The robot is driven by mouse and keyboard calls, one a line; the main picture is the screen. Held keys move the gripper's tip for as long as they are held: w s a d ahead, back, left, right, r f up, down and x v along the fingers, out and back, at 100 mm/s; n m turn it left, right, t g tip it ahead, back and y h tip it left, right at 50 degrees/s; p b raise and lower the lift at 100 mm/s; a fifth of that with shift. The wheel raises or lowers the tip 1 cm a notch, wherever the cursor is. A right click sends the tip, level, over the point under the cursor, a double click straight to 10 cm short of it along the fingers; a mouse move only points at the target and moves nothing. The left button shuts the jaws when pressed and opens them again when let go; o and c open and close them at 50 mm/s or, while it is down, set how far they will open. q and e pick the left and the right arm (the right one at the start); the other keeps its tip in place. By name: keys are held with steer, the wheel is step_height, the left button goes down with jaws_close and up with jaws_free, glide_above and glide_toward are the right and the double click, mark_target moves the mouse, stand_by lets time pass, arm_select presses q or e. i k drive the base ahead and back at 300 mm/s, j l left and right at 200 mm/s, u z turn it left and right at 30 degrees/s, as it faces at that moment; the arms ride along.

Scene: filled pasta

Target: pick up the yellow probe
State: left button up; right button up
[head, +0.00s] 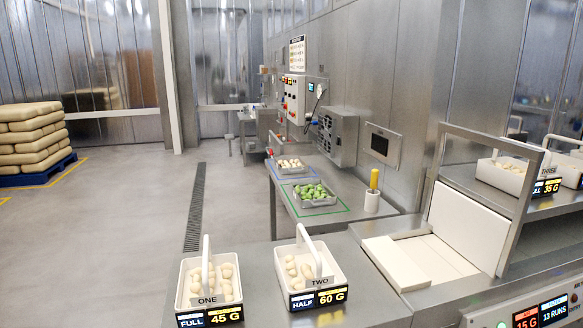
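The yellow probe (374,179) stands upright in a white cylindrical holder (371,201) at the right end of the steel counter, near the wall. Only its yellow upper part shows; the rest is hidden in the holder. Neither of my grippers is in the head view.
A tray of green pieces (297,198) sits left of the holder, with a tray of pale pieces (277,171) behind it. White baskets labelled ONE (181,300) and TWO (335,278) stand in front. A metal frame (437,165) rises at the right.

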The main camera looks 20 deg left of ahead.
mark_target(374, 176)
steer(key=u, duration=0.4)
steer(key=j+u, duration=0.35)
steer(key=i+j+u, duration=0.1)
steer(key=j+u, duration=0.25)
steer(key=i+j+u, duration=0.1)
steer(key=j+u, duration=0.3)
steer(key=i+j+u, duration=0.25)
steer(key=j, duration=0.25)
steer(key=i+j+u, duration=0.2)
steer(key=i+j, duration=0.2)
steer(key=i+j+z, duration=0.1)
steer(key=i, duration=0.35)
steer(key=i+j+z, duration=0.15)
steer(key=i, duration=0.25)
steer(key=i+l+z, duration=0.15)
steer(key=i+z, duration=0.2)
steer(key=i, duration=0.2)
steer(key=i+z, duration=0.3)
steer(key=i, duration=0.25)
steer(key=i+j+z, duration=0.2)
steer(key=i+z, duration=0.15)
steer(key=i, duration=0.2)
steer(key=i+l+z, duration=0.2)
steer(key=i+z, duration=0.15)
steer(key=z, duration=0.15)
steer(key=i+z, duration=0.35)
steer(key=z, duration=0.15)
steer(key=i+z, duration=0.45)
steer(key=i+j+z, duration=0.25)
steer(key=z, duration=0.25)
